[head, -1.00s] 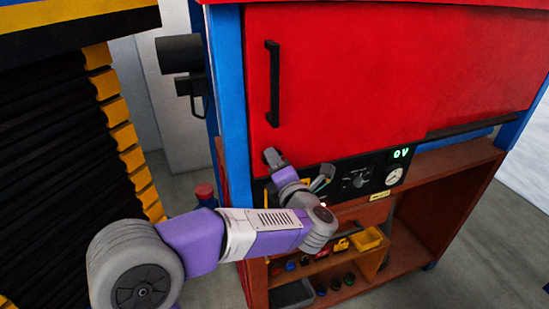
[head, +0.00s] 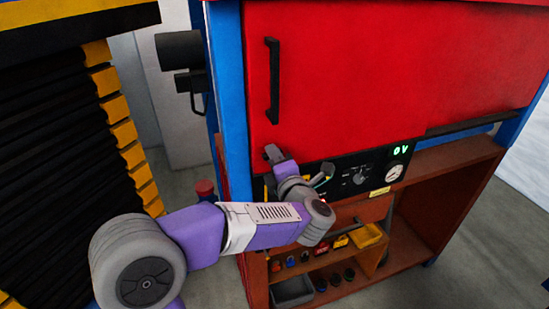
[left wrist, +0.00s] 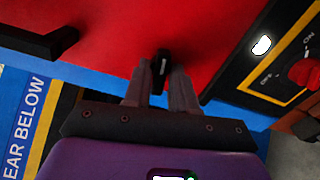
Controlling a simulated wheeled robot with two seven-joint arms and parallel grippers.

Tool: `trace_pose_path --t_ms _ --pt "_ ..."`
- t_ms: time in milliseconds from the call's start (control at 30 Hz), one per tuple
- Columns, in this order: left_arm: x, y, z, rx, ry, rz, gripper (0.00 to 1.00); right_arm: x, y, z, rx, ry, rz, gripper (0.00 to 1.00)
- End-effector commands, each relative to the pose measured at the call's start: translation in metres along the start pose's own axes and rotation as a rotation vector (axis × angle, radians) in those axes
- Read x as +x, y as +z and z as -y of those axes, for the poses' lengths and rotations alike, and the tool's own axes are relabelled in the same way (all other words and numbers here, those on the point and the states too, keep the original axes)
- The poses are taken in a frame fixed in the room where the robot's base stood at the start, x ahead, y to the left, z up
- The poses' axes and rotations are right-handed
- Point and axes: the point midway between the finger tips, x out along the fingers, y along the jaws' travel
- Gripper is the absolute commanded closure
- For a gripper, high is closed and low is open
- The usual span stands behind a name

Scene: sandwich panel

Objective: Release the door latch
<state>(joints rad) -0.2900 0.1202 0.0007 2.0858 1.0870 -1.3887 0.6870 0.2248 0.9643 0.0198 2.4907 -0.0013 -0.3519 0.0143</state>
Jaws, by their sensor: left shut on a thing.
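The red door (head: 345,75) fills the upper part of the cabinet in the head view and looks closed. The latch is a small black piece with a pale mark (left wrist: 162,66) at the door's lower edge in the left wrist view. My left gripper (head: 272,154) is at the door's lower left corner. In the left wrist view its fingers (left wrist: 161,84) are shut on the latch, one on each side. In the head view the fingers hide the latch. My right gripper is not in view.
A black vertical handle (head: 272,82) is on the door above my gripper. A black control panel (head: 350,178) with a knob, a gauge and a green "0V" display lies below the door. An open shelf with bins (head: 366,236) is underneath. Black bellows (head: 60,170) stand at the left.

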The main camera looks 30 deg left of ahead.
Motion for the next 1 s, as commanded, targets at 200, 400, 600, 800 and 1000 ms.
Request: trace_pose_path --t_ms 200,400,600,800,1000 --pt "-0.0001 0.0003 -0.0003 0.169 0.000 0.001 1.00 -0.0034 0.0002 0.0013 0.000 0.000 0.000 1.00" --pt "-0.0001 0.0002 0.0002 0.199 0.000 0.001 1.00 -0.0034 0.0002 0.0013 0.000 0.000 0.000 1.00" --pt "-0.0001 0.0002 0.0002 0.197 0.000 0.001 0.70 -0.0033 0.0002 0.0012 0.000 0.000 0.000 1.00" --pt "-0.0001 0.0002 0.0001 0.195 0.000 0.001 0.60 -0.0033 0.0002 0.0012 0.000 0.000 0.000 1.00" --pt "-0.0030 0.0005 0.0003 0.194 0.000 0.002 0.60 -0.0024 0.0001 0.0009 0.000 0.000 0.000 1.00"
